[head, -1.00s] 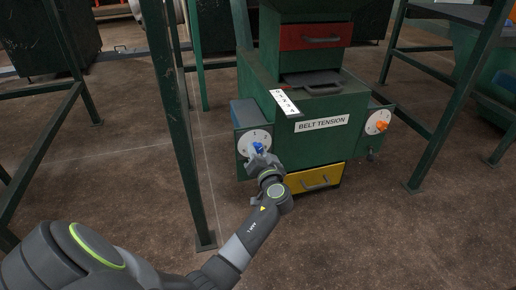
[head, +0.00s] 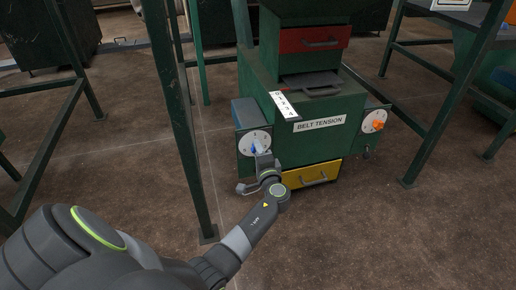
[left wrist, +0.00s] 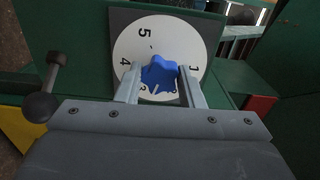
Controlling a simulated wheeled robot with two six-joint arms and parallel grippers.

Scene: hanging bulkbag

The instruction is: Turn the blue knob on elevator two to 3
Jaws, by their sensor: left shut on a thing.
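The blue knob (head: 260,147) is on a round white dial (head: 247,143) on the left side of the green machine. In the left wrist view the knob (left wrist: 160,74) sits between the two fingers of my left gripper (left wrist: 160,82), which is shut on it. The dial (left wrist: 146,48) shows 5, 4 and 1; the figures near the bottom are partly covered. A small pale mark shows at the knob's lower edge, near the 3, but its exact setting is hard to read. My left gripper (head: 262,158) partly hides the knob in the head view. My right gripper is out of view.
An orange knob (head: 377,125) is on a second dial at the machine's right. A "BELT TENSION" label (head: 319,122), a numbered strip (head: 285,105), a red drawer (head: 315,37) and a yellow drawer (head: 311,175) are on the machine. A green post (head: 185,130) stands close left of my arm.

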